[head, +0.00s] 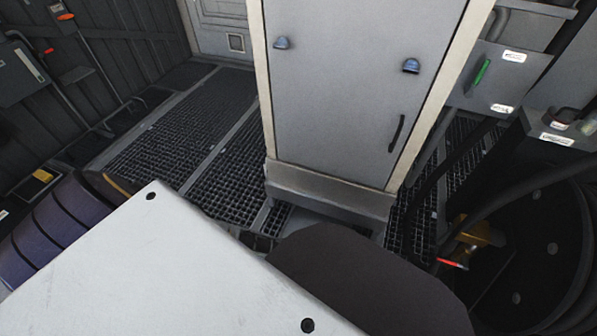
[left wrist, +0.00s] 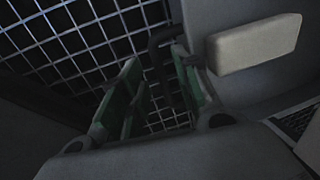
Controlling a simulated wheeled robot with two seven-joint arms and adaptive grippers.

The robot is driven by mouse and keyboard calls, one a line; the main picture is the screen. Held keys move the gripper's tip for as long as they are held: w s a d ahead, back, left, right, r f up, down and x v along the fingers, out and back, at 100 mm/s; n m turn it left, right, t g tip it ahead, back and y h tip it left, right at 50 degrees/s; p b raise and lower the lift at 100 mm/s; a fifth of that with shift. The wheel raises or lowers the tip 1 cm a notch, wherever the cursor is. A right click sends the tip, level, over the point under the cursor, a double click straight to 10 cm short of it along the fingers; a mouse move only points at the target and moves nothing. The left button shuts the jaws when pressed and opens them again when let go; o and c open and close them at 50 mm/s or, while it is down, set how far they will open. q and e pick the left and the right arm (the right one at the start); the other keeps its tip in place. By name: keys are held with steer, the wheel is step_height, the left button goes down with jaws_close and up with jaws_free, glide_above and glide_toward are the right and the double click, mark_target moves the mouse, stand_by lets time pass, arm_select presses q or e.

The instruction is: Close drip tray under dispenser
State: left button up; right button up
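The dispenser (head: 350,80) is a tall grey cabinet with a pale frame, two blue-grey fittings and a dark vertical door handle (head: 396,133). It stands on a grey plinth (head: 330,192) above the floor grating. I cannot make out the drip tray in the head view; the area below the plinth is partly hidden by my body. In the left wrist view, my left gripper (left wrist: 157,62) has its two green-padded fingers apart. A dark bent bar (left wrist: 160,50) shows between or just beyond the fingertips; I cannot tell whether they touch it. My right gripper is not in view.
Floor grating (head: 185,125) runs along the dispenser's left side. A hose reel (head: 545,240) with dark hose and a red-handled valve (head: 452,263) are at right. A purple ribbed drum (head: 50,225) stands at left. A grey box (head: 497,80) is on the right.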

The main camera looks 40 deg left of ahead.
arm_select(q)
steer(key=shift+w+f, duration=0.1)
steer(key=shift+f, duration=0.3)
steer(key=shift+c, duration=0.5)
jaws_close()
